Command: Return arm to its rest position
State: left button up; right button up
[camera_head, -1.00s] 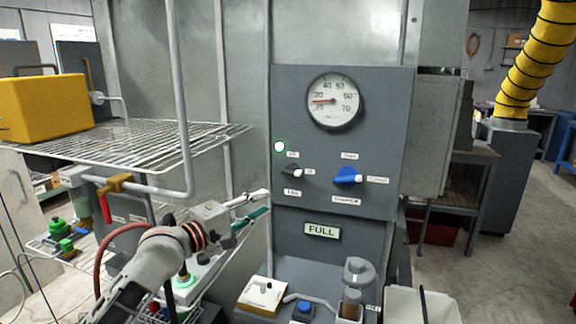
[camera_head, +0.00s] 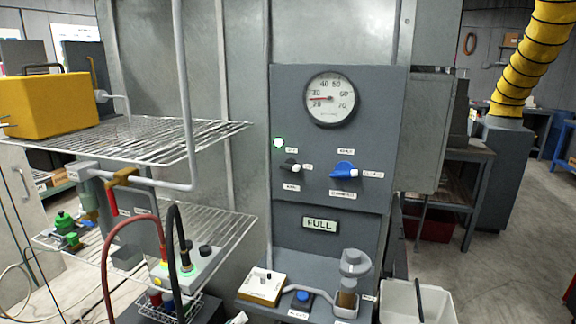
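The grey control panel (camera_head: 375,215) stands upright in the middle, with its gauge, knobs and FULL sign in plain view. My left arm no longer shows in front of it. A small pale piece at the bottom edge looks like the tip of my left gripper (camera_head: 238,318); the rest lies below the frame, so its fingers cannot be judged. My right gripper does not show.
Wire shelves (camera_head: 150,140) stand at the left, with a yellow box (camera_head: 45,105) on top. A box with a green-lit button (camera_head: 190,268) and red and black hoses is below. A white bin (camera_head: 418,300) is at the lower right.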

pick_arm(q)
jog(key=s+a+f+m+g+y, duration=0.1)
jog(key=s+a+f+m, duration=0.3)
jog(key=s+f, duration=0.5)
jog(key=s+a+f+m+g+y, duration=0.2)
jog(key=s+f, duration=0.8)
jog(key=s, duration=0.7)
jog(key=shift+a+m+y, duration=0.7)
jog(key=shift+a+m, duration=0.5)
jog(key=shift+f, duration=0.1)
